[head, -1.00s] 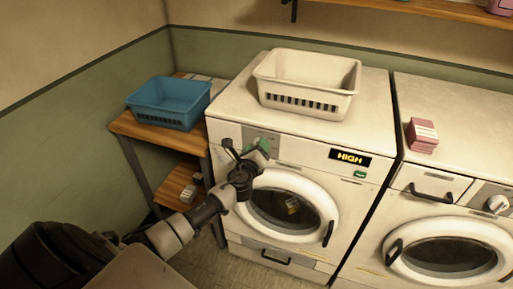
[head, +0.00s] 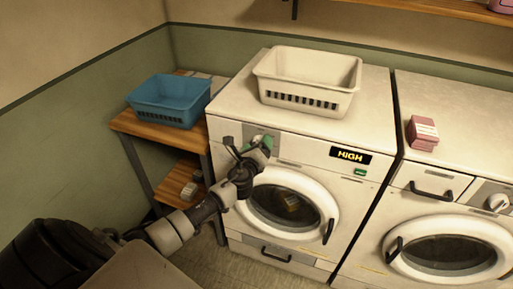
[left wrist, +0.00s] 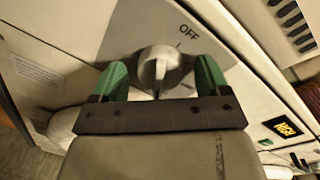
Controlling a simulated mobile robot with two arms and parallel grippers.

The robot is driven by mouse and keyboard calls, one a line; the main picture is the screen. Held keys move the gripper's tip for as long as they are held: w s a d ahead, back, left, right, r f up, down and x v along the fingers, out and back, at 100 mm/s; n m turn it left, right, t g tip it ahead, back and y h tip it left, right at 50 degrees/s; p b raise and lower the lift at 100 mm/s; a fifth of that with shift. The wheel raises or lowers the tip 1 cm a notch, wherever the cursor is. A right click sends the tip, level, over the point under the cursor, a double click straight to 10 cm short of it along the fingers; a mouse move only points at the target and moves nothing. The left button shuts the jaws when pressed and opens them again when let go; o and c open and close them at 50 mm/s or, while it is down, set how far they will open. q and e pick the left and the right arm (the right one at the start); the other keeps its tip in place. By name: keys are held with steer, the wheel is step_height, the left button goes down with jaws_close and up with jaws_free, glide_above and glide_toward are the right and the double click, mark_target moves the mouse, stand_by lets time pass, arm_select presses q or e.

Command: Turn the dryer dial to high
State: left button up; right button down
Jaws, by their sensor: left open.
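The white dryer (head: 225,125) stands below the white basket. Its display (head: 350,155) is lit and reads HIGH, and it also shows at the right of the left wrist view (left wrist: 284,129). The round pale dial (left wrist: 158,68) sits on a grey panel with the word OFF at its upper right. My left gripper (head: 258,147) is at this panel. Its green fingertips (left wrist: 158,78) are open, one on each side of the dial, with gaps visible between them and the knob. In the head view the gripper mostly hides the dial. My right gripper is out of view.
A white basket (head: 308,107) stands on the dryer top. A blue basket (head: 165,120) sits on a wooden shelf unit (head: 125,125) at left. A second machine (head: 455,100) with a pink box (head: 422,130) stands at right. A green button (head: 360,171) is below the display.

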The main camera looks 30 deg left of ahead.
arm_select(q)
steer(key=b+v, duration=0.1)
steer(key=v, duration=0.9)
steer(key=shift+s, duration=0.4)
steer(key=s+f+n+g+h, duration=0.1)
steer(key=s+f+n+g, duration=0.3)
steer(key=f, duration=0.7)
steer(key=s+d+f+n+g+h, duration=0.1)
steer(key=s+f+n+g, duration=0.3)
steer(key=f, duration=0.6)
steer(key=s+f+n+g, duration=0.1)
steer(key=s+f+n, duration=0.1)
steer(key=s+f, duration=0.65)
steer(key=s+d+f+n+g+h, duration=0.1)
steer(key=s+d+f+n+g, duration=0.2)
steer(key=s+f, duration=0.6)
steer(key=s+d+f+n+g+h, duration=0.2)
steer(key=s+d+f+n, duration=0.5)
steer(key=s, duration=1)
step_height(320, 180, down, 2)
steer(key=shift+s+f+n+g, duration=0.15)
steer(key=shift+s+n+g, duration=0.1)
steer(key=shift+n+g, duration=0.7)
steer(key=shift+c, duration=0.2)
